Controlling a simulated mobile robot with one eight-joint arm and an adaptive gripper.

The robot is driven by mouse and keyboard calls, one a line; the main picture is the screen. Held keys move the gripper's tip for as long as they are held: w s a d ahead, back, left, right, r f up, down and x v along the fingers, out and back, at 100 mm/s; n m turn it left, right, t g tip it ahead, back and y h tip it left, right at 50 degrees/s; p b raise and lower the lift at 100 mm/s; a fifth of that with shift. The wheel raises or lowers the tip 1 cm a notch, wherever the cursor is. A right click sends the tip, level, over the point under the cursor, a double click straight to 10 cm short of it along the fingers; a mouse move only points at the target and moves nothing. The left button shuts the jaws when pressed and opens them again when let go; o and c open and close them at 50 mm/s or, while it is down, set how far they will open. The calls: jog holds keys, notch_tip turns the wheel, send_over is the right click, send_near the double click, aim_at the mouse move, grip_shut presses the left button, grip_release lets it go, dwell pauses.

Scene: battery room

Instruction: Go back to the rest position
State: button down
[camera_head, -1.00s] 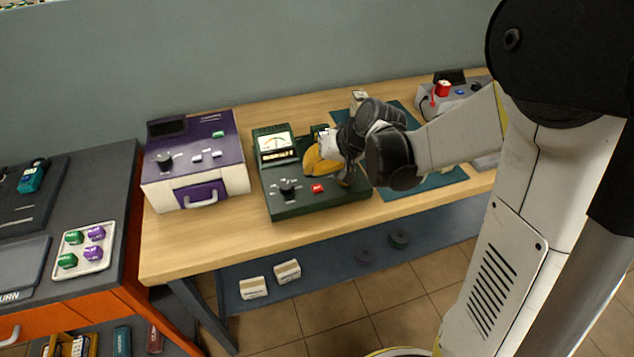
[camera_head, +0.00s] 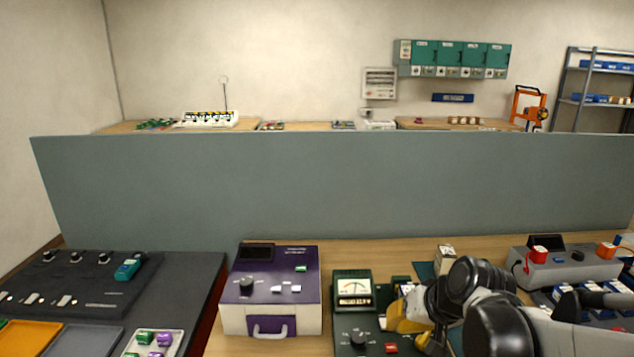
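My gripper (camera_head: 412,318) has yellow and dark parts and is low over the right side of the green meter box (camera_head: 352,309) on the wooden bench. The arm's dark joints and white link cover much of what lies behind. The fingertips are small and partly hidden, so I cannot tell whether the gripper is open or shut, or whether it touches the box. The box has a dial window, a black knob and a red button.
A purple and white box (camera_head: 272,290) stands left of the meter box. A dark bench (camera_head: 185,285) at left carries a tray of green and purple pieces (camera_head: 155,343). A grey box with a red knob (camera_head: 566,264) is at right. A grey partition (camera_head: 330,190) stands behind.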

jog(key=s+d+r+n+t+h, duration=0.1)
jog(key=s+r+h, duration=0.2)
jog(key=s, duration=1.2)
jog(key=shift+s+d+r, duration=0.15)
jog(key=shift+s+r, duration=0.05)
jog(key=shift+r, duration=0.5)
dwell(0.5)
